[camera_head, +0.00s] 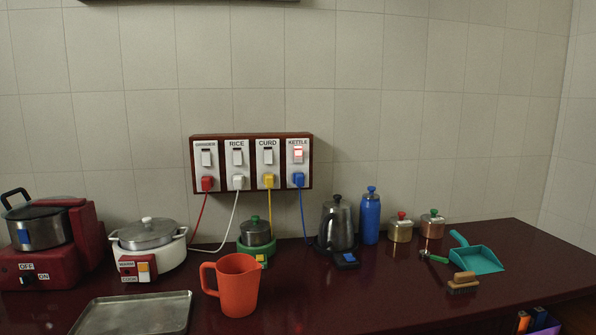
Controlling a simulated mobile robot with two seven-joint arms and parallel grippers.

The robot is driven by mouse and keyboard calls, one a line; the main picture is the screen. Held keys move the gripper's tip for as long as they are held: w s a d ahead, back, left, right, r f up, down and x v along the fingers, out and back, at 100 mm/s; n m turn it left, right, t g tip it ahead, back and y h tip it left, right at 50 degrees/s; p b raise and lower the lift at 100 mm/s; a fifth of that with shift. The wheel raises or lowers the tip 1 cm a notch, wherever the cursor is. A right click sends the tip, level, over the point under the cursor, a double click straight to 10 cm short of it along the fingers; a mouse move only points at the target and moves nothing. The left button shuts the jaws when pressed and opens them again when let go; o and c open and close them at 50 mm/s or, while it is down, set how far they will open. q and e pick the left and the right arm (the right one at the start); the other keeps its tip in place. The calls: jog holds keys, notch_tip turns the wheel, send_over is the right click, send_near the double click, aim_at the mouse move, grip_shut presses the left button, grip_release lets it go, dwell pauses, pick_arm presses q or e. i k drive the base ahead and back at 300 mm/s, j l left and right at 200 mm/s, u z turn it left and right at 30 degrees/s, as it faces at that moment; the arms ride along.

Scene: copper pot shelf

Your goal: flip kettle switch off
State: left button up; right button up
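The kettle switch (298,154) is the rightmost of the switches on the wall-mounted switchboard (251,137), under the label KETTLE. It glows red; the other switches look unlit. A blue plug (298,180) sits in the socket below it, and its blue cord runs down toward the dark metal kettle (337,224). The kettle stands upright on the counter near the wall, with a black and blue piece at its base. Neither of my grippers is in view.
On the dark red counter (395,285), an orange jug (238,285) and metal tray (135,313) stand in front. A rice cooker (148,247) and red grinder (48,240) are left. A blue bottle (370,216), brush (462,283) and teal dustpan (477,257) are right. The wall around the switchboard is clear.

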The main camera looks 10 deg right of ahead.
aim_at(298, 153)
jog(key=l+u, duration=0.2)
jog(key=u, duration=0.8)
jog(key=l+u, duration=0.4)
jog(key=k+l+u, duration=0.1)
jog(key=l+u, duration=0.25)
jog(key=k+l+u, duration=0.15)
jog(key=l, duration=0.25)
jog(key=k+l+u, duration=0.15)
jog(key=k+l, duration=0.15)
jog(key=l, duration=0.15)
jog(key=k+l, duration=0.15)
jog(key=l, duration=0.15)
jog(key=k+l, duration=0.15)
jog(key=l+u, duration=0.05)
jog(key=l, duration=0.05)
